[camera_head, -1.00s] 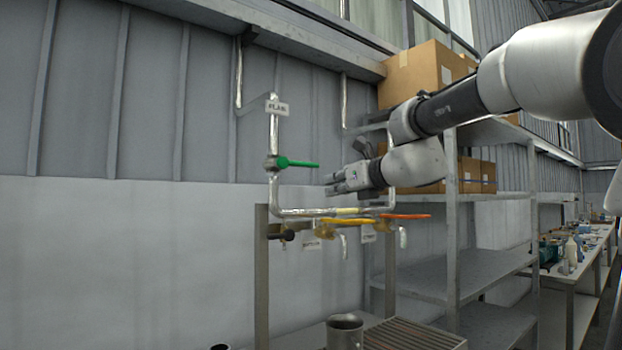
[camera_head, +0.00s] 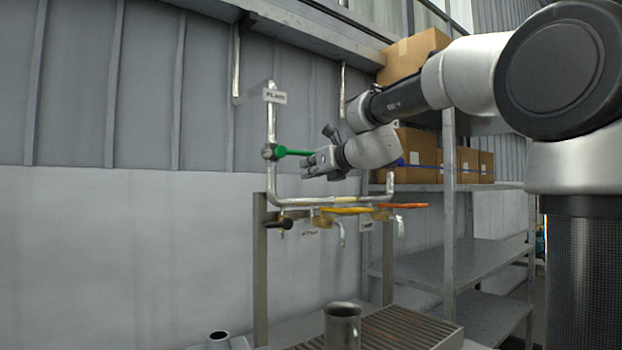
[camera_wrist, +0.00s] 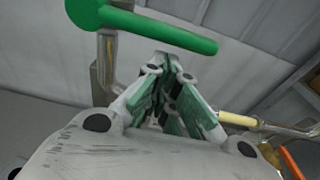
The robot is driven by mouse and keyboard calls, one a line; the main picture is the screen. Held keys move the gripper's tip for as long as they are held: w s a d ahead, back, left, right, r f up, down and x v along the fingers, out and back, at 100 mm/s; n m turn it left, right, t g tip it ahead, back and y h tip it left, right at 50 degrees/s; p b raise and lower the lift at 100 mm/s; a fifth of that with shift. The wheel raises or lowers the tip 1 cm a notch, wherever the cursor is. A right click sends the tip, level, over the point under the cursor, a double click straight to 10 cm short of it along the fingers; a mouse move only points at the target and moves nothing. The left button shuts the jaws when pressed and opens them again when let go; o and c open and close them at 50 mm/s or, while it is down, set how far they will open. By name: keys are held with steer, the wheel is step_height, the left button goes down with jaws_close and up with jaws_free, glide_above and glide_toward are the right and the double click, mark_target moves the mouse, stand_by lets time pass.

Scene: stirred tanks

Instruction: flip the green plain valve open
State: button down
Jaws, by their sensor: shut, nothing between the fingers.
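The green plain valve (camera_head: 292,152) has a green lever that sticks out to the right from a vertical metal pipe, roughly level. A white label (camera_head: 274,96) is fixed on the pipe above it. My gripper (camera_head: 306,168) is shut and empty, close to the lever's right end, just below it in the head view. In the wrist view, the green lever (camera_wrist: 160,28) crosses the upper left, beyond the shut fingertips of my gripper (camera_wrist: 165,62). I cannot tell whether the fingers touch the lever.
Below are a yellow-handled valve (camera_head: 346,210) and an orange-handled valve (camera_head: 403,206) on the horizontal pipe. Metal shelves with cardboard boxes (camera_head: 416,152) stand behind my arm.

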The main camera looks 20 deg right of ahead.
steer(key=shift+s+r, duration=0.1)
steer(key=shift+r, duration=0.25)
